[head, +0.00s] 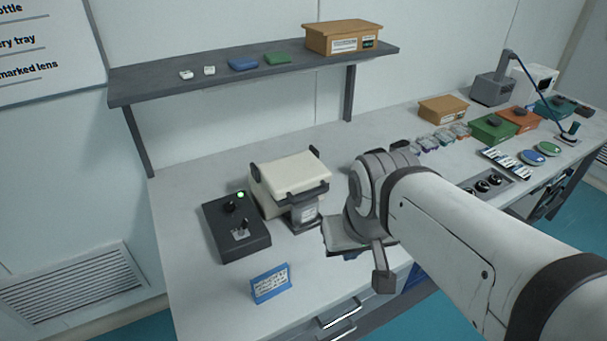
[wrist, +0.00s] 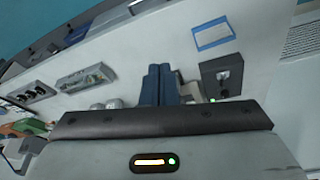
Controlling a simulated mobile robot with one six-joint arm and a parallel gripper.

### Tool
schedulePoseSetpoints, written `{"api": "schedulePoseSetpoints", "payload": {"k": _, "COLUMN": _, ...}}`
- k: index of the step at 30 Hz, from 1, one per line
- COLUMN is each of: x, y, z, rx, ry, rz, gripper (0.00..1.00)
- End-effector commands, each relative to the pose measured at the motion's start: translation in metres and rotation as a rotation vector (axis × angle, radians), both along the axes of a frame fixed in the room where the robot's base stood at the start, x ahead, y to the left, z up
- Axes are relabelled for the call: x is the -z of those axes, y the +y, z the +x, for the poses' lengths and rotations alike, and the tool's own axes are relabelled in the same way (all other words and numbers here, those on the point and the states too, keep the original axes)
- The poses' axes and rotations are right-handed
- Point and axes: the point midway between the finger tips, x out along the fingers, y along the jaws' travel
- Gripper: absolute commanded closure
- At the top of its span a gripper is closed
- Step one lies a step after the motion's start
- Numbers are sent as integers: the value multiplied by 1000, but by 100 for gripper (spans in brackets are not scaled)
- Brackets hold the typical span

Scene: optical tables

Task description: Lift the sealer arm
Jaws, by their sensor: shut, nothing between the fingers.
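The sealer (head: 290,175) is a cream-coloured machine with dark brackets, standing on the table left of my arm in the head view. Its cream top arm (head: 292,172) lies lowered over the body, with a dark bar handle (head: 308,190) across its front. In the wrist view my gripper (wrist: 159,68) shows two blue fingers pressed together with nothing between them. The sealer is mostly hidden behind the fingers there; a pale part (wrist: 190,90) shows just right of them. In the head view my wrist hides most of the gripper, right of the sealer and apart from it.
A dark control box (head: 236,226) with a green light and a lever stands left of the sealer. A blue-framed card (head: 271,283) stands in front. A shelf (head: 220,78) overhangs the back. Bins and trays, including a green bin (head: 493,128), fill the right side.

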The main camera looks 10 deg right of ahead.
Motion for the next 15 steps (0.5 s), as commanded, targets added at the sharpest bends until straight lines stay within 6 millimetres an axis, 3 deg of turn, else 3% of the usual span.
{"api": "schedulePoseSetpoints", "payload": {"k": 8, "x": 7, "y": 3, "z": 0, "rx": 24, "ry": 9, "rz": 30, "gripper": 100}}
{"api": "schedulePoseSetpoints", "payload": {"k": 11, "x": 26, "y": 11, "z": 1, "rx": 107, "ry": 34, "rz": 128, "gripper": 100}}
{"api": "schedulePoseSetpoints", "payload": {"k": 15, "x": 64, "y": 39, "z": 11, "rx": 331, "ry": 102, "rz": 391, "gripper": 100}}
